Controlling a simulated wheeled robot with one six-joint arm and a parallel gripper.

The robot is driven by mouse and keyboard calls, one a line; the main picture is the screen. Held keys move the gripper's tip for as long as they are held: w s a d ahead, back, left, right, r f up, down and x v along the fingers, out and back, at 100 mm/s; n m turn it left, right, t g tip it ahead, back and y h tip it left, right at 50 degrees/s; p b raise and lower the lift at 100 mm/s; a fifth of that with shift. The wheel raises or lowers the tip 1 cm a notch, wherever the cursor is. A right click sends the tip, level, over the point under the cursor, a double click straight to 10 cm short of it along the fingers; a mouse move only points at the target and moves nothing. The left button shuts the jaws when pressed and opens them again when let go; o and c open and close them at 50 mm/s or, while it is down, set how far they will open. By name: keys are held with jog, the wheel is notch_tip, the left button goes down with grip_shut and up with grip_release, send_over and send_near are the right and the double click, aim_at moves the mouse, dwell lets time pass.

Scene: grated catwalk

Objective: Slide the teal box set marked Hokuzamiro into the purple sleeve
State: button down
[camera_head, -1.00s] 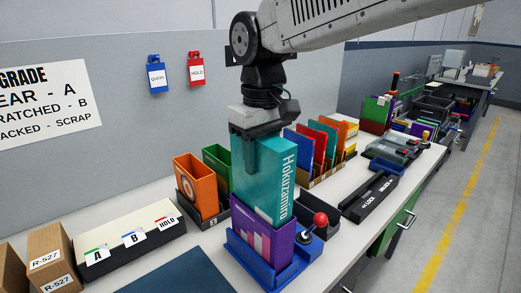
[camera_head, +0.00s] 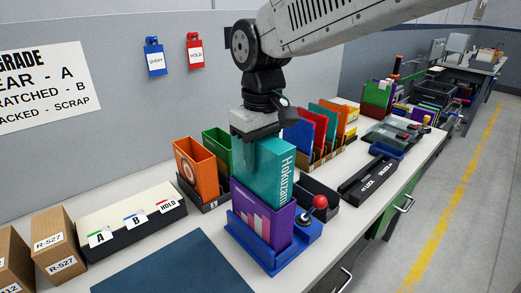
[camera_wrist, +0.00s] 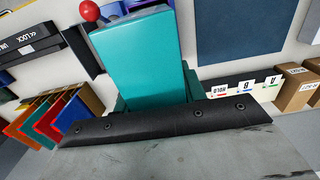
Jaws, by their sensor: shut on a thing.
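The teal box set (camera_head: 266,172) stands upright, its lower part inside the purple sleeve (camera_head: 262,224). Part of its lettering, "Hokuzam", shows above the sleeve's rim. The sleeve stands in a blue holder (camera_head: 276,262) with a red-knobbed lever at its right. My gripper (camera_head: 258,150) points down and is shut on the upper part of the box set. In the wrist view the teal box set (camera_wrist: 145,60) fills the middle, beyond the dark gripper edge.
Orange and green sleeves (camera_head: 196,168) stand behind at left. A divider box marked A, B, HOLD (camera_head: 132,222) and brown cartons (camera_head: 55,245) are further left. A blue mat (camera_head: 172,266) lies in front. A black lock bar (camera_head: 370,181) and a rack of coloured cases (camera_head: 318,135) are at right.

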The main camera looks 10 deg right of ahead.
jog(key=shift+f, duration=2.7)
jog(key=shift+c, duration=1.8)
grip_release()
jog(key=shift+r, duration=4)
